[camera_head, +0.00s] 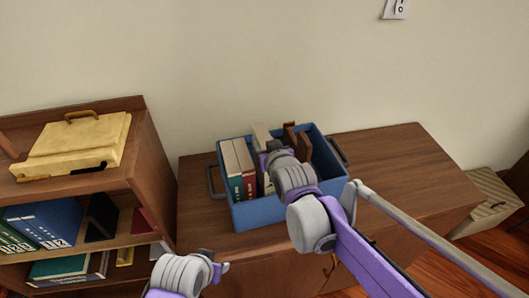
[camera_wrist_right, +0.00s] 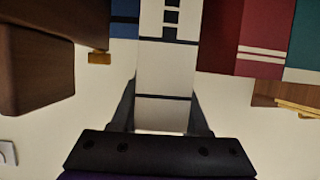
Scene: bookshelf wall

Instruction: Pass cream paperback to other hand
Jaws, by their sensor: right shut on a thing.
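The cream paperback (camera_wrist_right: 166,58) has black bands and black marks on its spine. In the right wrist view it stands between the two fingers of my right gripper (camera_wrist_right: 163,98), which is shut on it. In the head view the paperback's pale top (camera_head: 262,132) shows in the blue bin (camera_head: 274,212), partly hidden behind my right gripper (camera_head: 268,153). My left gripper (camera_head: 222,268) is low in the head view, in front of the cabinet and apart from the bin. Its fingers are too small to read.
Teal (camera_head: 231,168) and red (camera_head: 246,166) books stand left of the paperback in the bin. A brown wooden object (camera_head: 298,138) is to its right. The bin rests on a wooden cabinet (camera_head: 390,160), clear on its right. A shelf (camera_head: 150,165) with books and a yellow case (camera_head: 75,145) stands left.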

